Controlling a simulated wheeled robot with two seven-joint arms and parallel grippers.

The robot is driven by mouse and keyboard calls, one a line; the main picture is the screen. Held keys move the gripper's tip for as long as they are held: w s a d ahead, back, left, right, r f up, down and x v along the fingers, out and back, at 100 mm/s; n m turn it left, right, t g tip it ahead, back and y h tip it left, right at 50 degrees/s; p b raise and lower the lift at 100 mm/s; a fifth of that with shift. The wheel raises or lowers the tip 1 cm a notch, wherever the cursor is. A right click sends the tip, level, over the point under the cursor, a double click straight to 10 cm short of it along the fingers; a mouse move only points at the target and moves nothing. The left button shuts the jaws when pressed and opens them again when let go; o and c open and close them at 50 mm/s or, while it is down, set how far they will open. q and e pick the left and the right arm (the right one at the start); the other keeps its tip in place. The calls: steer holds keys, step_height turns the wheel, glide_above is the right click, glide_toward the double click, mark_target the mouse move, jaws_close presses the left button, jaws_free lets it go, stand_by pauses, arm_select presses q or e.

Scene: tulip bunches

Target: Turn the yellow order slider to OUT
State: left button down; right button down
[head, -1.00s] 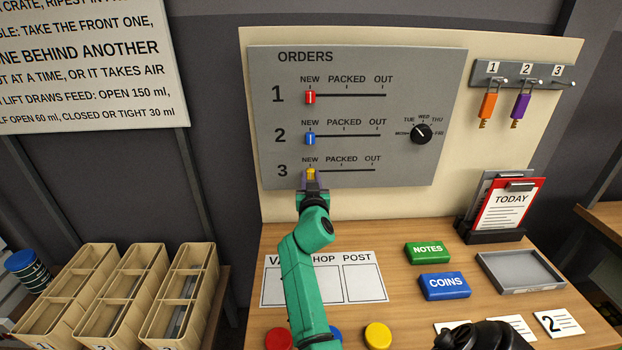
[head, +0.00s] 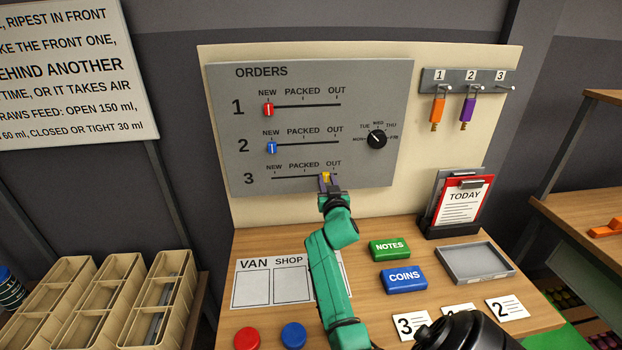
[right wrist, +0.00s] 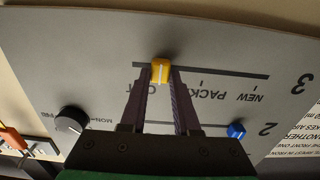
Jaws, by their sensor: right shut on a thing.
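The yellow order slider (head: 326,177) is on the row 3 track of the grey ORDERS board (head: 225,140). It stands near the right end of the track, under the OUT label and slightly left of the label's centre. My right gripper (head: 325,182) is shut on it, one finger on each side. In the right wrist view, upside down, the yellow slider (right wrist: 160,71) sits between the fingertips, with a short stretch of track showing beyond it on the OUT side. The fingers partly cover the labels there. My left gripper is not in view.
The red slider (head: 268,110) and blue slider (head: 271,147) stand at NEW on rows 1 and 2. A black day dial (head: 377,139) is to the right. Below, the desk holds a NOTES box (head: 389,249), COINS box (head: 404,279) and grey tray (head: 446,266).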

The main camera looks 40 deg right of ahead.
steer(key=shift+s+d+r+p, duration=0.15)
steer(key=shift+s+d+p, duration=0.2)
steer(key=shift+s+d, duration=0.45)
steer(key=shift+d, duration=0.2)
steer(key=c, duration=0.6)
jaws_free()
steer(key=shift+w+d, duration=0.1)
steer(key=shift+c, duration=0.2)
steer(key=shift+w+f, duration=0.1)
steer(key=shift+f, duration=0.15)
steer(key=b+v, duration=0.2)
steer(key=v, duration=1.2)
steer(key=shift+s, duration=0.2)
